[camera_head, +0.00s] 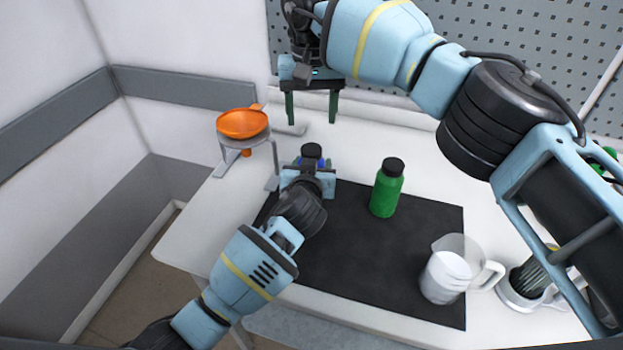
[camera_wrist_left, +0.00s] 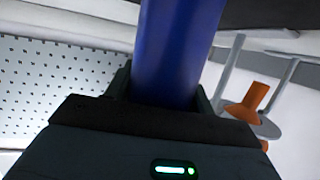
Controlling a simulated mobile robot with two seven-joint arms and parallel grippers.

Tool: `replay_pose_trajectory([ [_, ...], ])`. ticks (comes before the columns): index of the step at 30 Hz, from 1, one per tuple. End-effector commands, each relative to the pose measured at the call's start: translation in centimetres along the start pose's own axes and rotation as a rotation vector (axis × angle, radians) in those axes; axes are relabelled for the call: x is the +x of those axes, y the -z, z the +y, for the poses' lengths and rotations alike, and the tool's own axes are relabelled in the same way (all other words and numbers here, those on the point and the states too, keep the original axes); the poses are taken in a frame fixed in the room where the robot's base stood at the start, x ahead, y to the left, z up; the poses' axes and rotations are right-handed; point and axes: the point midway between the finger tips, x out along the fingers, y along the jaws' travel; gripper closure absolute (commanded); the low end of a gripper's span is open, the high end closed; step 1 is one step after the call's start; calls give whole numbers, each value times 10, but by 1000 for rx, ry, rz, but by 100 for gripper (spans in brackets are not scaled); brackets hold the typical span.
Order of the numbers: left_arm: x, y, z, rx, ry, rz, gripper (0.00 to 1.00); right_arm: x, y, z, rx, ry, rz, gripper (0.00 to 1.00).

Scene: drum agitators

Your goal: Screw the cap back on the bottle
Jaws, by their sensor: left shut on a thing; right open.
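My left gripper (camera_head: 310,166) is shut on a blue bottle (camera_head: 323,161), which is mostly hidden behind the gripper in the head view. A black cap (camera_head: 311,150) shows at the top of this bottle; I cannot tell how tightly it sits. In the left wrist view the blue bottle (camera_wrist_left: 175,50) fills the space between the fingers, and its top is out of frame. My right gripper (camera_head: 311,118) is open and empty. Its two green fingers point down, and in the picture they appear above and behind the capped bottle top.
A green bottle with a black cap (camera_head: 387,188) stands on the black mat (camera_head: 380,262). A clear jug (camera_head: 450,268) stands at the mat's front right. An orange funnel (camera_head: 242,123) sits in a grey stand (camera_head: 262,143) at left. The mat's middle is clear.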

Motion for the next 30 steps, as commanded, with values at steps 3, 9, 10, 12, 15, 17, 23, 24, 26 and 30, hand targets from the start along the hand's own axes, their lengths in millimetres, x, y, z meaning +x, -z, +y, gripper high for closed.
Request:
replay_pose_trajectory([
  [3, 0, 0, 0, 0, 0, -1, 100, 0, 0, 0, 39, 0, 0, 39],
  [9, 0, 0, 0, 0, 0, -1, 100, 0, 0, 0, 231, -1, 1, 39],
  [10, 0, 0, 0, 0, 0, -1, 100, 0, 0, 0, 260, -1, 0, 39],
  [12, 0, 0, 0, 0, 0, -1, 100, 0, 0, 0, 319, -1, 0, 39],
  [15, 0, 0, 0, 0, 0, -1, 100, 0, 0, 0, 373, 0, 0, 39],
  [17, 0, 0, 0, 0, 0, -1, 100, 0, 0, 0, 389, 0, 0, 39],
  [23, 0, 0, 0, 0, 0, -1, 100, 0, 0, 0, 395, 0, 0, 39],
  [24, 0, 0, 0, 0, 0, -1, 100, 0, 0, 0, 394, 0, 0, 39],
  [26, 0, 0, 0, 0, 0, -1, 100, 0, 0, 0, 394, 0, 0, 39],
  [30, 0, 0, 0, 0, 0, -1, 100, 7, 0, 0, 393, -1, -1, 39],
])
